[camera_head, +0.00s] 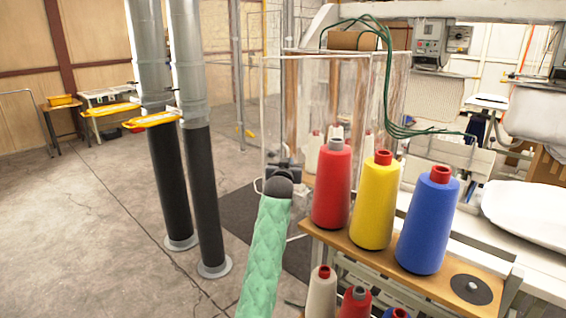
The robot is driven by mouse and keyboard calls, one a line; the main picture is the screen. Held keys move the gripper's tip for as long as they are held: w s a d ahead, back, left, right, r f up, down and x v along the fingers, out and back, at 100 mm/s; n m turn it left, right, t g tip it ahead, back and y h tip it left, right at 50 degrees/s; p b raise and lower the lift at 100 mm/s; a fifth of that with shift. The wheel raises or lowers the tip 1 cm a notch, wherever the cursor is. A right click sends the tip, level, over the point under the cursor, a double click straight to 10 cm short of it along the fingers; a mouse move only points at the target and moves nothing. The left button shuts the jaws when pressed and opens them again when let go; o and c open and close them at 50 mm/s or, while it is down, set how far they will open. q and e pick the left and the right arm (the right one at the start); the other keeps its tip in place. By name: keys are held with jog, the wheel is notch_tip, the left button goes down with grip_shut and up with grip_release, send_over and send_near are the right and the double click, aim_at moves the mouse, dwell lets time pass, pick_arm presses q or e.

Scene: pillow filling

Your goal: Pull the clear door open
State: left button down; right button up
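The clear door (290,110) is a see-through panel in a thin white frame, on the left side of a clear enclosure left of the machine. A small white loop, possibly its handle, shows at its lower left edge (257,186). One of my arms, in a green quilted sleeve, rises from the bottom edge left of centre; I take it as my left. Its dark gripper (284,170) is at the lower part of the door, close to the loop. The wrist hides the fingertips, so I cannot tell whether they touch or hold anything. My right gripper is out of view.
Red (332,190), yellow (374,205) and blue (426,225) thread cones stand on a wooden shelf (450,300) right of my arm. More cones sit below. Two tall ducts (204,195) stand at left. Green hoses (388,90) hang right of the door. Floor between ducts and door is clear.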

pick_arm(q)
jog(key=shift+s+d+r, duration=0.1)
jog(key=shift+s+d, duration=0.05)
jog(key=shift+d, duration=0.05)
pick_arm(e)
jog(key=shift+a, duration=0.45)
